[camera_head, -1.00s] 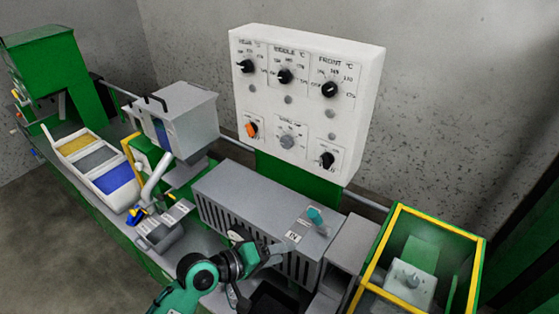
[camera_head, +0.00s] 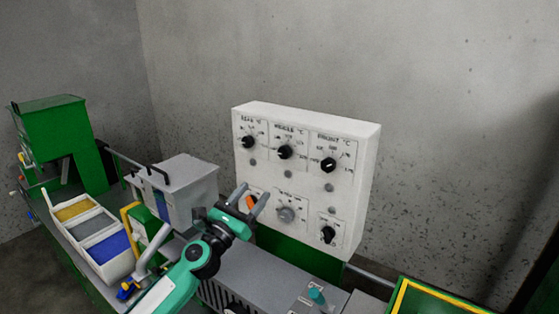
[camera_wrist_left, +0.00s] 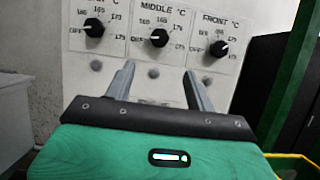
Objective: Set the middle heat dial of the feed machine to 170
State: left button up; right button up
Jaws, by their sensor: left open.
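The middle heat dial (camera_head: 284,152) is a black knob in the centre of the top row on the white control panel (camera_head: 371,160). In the left wrist view the middle dial (camera_wrist_left: 159,38) sits under the label MIDDLE °C, above and between my fingertips. My left gripper (camera_head: 252,196) is open and empty, in front of the panel's lower left part and below the dial. Its two fingers (camera_wrist_left: 158,76) point towards the panel, apart from the dial. My right gripper is not in view.
The rear dial (camera_head: 248,142) and front dial (camera_head: 328,165) flank the middle one. Below are an orange switch (camera_head: 250,202), a grey knob (camera_head: 286,214) and another black knob (camera_head: 328,234). A grey box (camera_head: 185,180) stands left of the panel.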

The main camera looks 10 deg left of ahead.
aim_at(282, 156)
pick_arm(q)
jog(key=p+x, duration=0.3)
jog(key=x, duration=0.9)
jog(key=shift+w+r, duration=0.2)
jog(key=shift+w, duration=0.05)
jog(key=shift+w+d+r, duration=0.15)
jog(key=shift+w+d, duration=0.05)
jog(key=shift+w, duration=0.4)
jog(key=shift+c, duration=0.4)
jog(key=c, duration=0.9)
